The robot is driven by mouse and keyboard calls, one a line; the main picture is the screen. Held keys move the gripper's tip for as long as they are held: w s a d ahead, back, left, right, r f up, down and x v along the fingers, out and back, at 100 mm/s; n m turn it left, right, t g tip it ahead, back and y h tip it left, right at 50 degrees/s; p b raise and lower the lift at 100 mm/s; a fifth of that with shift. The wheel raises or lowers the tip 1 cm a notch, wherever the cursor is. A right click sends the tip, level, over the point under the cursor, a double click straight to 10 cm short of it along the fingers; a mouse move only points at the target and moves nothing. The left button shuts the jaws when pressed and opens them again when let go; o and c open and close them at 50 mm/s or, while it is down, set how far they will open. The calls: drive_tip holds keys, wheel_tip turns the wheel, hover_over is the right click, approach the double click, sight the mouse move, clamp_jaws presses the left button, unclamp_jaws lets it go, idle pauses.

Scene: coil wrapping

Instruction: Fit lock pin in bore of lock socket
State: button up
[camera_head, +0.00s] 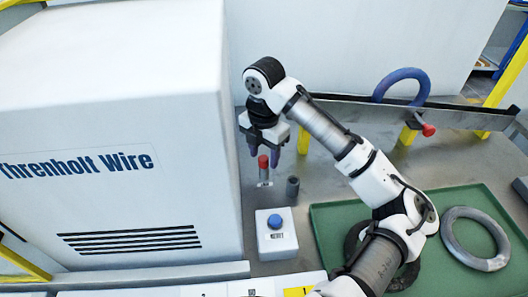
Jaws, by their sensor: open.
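A pin with a red top (263,163) and a grey metal lower part stands upright on the grey work surface; I take it for the lock pin. A short dark grey hollow cylinder (292,187), probably the lock socket, stands upright to its right and a little nearer, apart from it. My gripper (264,153) points down just above the red top. Its dark fingers are spread, and nothing shows held between them. Whether the fingertips flank the red top or hover over it, I cannot tell. The foot of the pin is hard to make out.
A white box with a blue button (275,233) stands just in front of the cylinder. A large white machine cabinet (105,140) rises close on the left. A green tray (330,222) with grey rings (474,239) lies right. A blue ring (401,76) leans behind a rail.

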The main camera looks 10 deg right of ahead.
sight(264, 157)
wheel_tip(264, 157, up, 14)
idle(0.6)
drive_tip(key=shift+f, duration=0.15)
